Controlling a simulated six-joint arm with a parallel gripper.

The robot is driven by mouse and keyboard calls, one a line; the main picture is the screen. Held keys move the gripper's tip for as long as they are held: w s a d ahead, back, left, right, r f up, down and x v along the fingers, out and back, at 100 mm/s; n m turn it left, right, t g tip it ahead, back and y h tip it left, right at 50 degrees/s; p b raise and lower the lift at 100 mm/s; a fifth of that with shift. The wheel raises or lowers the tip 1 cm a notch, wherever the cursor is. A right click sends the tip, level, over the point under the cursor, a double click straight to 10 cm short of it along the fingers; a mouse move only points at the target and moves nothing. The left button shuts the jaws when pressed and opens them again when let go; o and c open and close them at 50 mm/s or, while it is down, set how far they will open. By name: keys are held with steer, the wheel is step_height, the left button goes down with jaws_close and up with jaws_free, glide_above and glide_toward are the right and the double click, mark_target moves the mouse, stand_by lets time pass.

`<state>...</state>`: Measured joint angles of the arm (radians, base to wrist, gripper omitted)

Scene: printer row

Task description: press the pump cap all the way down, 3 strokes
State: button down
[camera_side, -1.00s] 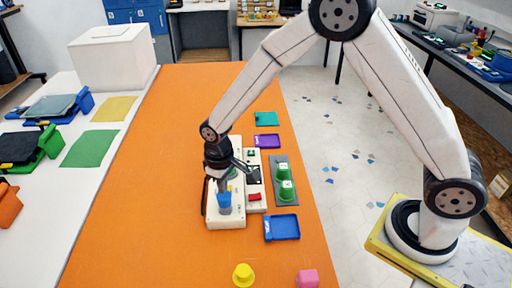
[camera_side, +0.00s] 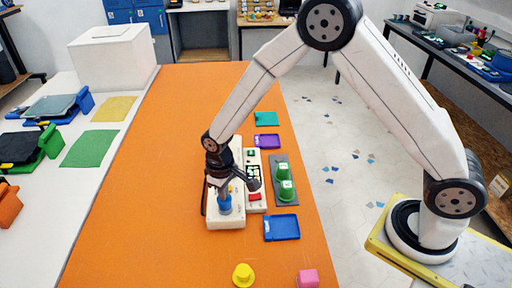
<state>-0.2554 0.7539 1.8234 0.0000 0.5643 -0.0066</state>
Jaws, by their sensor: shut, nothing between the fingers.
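The blue pump cap (camera_side: 225,207) stands near the front end of a white base (camera_side: 238,222) on the orange table. My gripper (camera_side: 224,191) is shut and empty, pointing down with its fingertips at the top of the cap. They look to be touching it, but the fingers partly cover the cap's top. I cannot tell how far down the cap is.
A white panel with a red button (camera_side: 254,196) and two green cups (camera_side: 286,190) on a grey strip stand to the right. A blue tray (camera_side: 282,228), a yellow hat-shaped piece (camera_side: 243,275) and a pink cube (camera_side: 308,278) lie nearer. The left orange tabletop is clear.

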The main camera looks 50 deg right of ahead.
steer(key=shift+f, duration=0.55)
steer(key=shift+r, duration=2.25)
steer(key=shift+f, duration=0.8)
steer(key=shift+f, duration=0.35)
steer(key=shift+f, duration=1)
steer(key=shift+r, duration=2.15)
